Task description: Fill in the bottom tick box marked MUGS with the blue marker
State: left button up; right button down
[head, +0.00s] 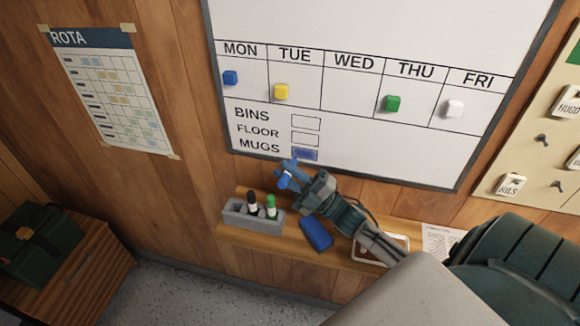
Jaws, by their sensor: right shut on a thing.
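The whiteboard (410,150) carries three tick boxes beside the words BINS, FLOOR and MUGS. The MUGS tick box (304,154) is the bottom one and shows blue colour over its inside. The BINS box (306,123) and the FLOOR box (305,138) are blank. My right gripper (288,176) is shut on the blue marker (285,181), just below and left of the MUGS box. Most of the marker is hidden by the jaws. I cannot tell whether its tip touches the board. My left gripper is out of view.
Below the board, a wooden shelf (235,236) holds a grey pen holder (240,218) with a black-capped and a green-capped marker, and a blue eraser (316,234). Coloured magnets sit in the day row. A key board (530,140) hangs at the right.

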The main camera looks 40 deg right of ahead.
aim_at(281, 188)
jog(key=shift+s+a, duration=1.6)
jog(key=shift+a, duration=0.3)
